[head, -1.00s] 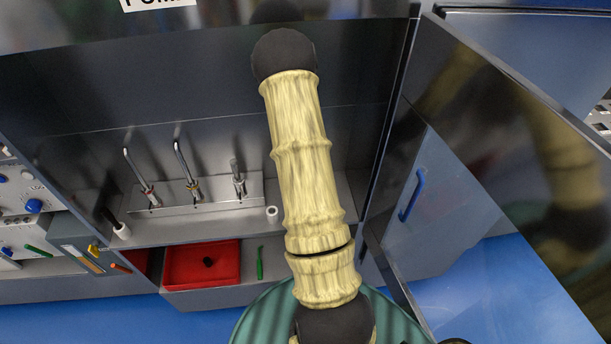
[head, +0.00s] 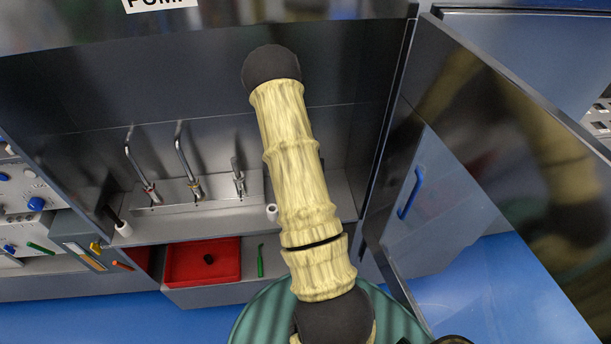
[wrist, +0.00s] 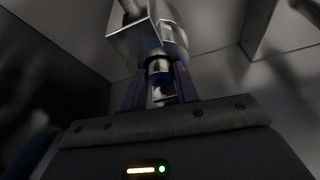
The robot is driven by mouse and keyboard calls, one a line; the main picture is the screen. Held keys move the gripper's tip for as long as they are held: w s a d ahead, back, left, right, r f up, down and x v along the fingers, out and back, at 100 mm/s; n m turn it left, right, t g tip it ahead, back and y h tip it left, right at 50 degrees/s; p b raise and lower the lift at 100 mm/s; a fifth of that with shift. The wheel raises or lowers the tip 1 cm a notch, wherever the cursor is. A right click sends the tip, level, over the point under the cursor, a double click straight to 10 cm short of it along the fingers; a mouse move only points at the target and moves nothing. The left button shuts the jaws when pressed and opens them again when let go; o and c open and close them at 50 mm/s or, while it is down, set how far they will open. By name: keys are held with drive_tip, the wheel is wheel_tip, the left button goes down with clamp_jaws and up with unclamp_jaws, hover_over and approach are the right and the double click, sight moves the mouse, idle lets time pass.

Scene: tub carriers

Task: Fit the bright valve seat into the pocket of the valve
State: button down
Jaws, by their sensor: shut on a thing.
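In the wrist view my gripper (wrist: 160,76) points into a dim metal space, its two dark fingers close together. They are shut on a small, bright, round metal piece (wrist: 159,66), which looks like the valve seat. Just beyond it is a grey, block-shaped metal body (wrist: 136,42) with a rounded side, which looks like the valve. The piece overlaps the body in this view; I cannot tell whether they touch. The pocket is not clearly visible. In the head view my own arm hides my gripper and both parts.
Three hooked metal taps (head: 187,165) stand on a plate inside the dark cabinet. A white cylinder (head: 272,212) stands near the arm. An open glossy door (head: 500,150) bounds the right.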

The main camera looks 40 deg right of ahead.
drive_tip(key=c, duration=1.1)
unclamp_jaws()
drive_tip(key=shift+s+a+f, duration=0.15)
drive_tip(key=shift+f, duration=0.15)
drive_tip(key=shift+o, duration=0.2)
drive_tip(key=shift+s, duration=0.15)
drive_tip(key=shift+f, duration=0.1)
drive_tip(key=shift+s+d, duration=0.15)
drive_tip(key=shift+d, duration=0.05)
drive_tip(key=shift+d+r, duration=0.1)
drive_tip(key=shift+r, duration=0.7)
drive_tip(key=w+b+v, duration=0.1)
drive_tip(key=v, duration=1)
drive_tip(key=shift+a+r+b, duration=0.2)
drive_tip(key=shift+a+b, duration=0.05)
drive_tip(key=shift+b, duration=0.15)
drive_tip(key=shift+s, duration=0.1)
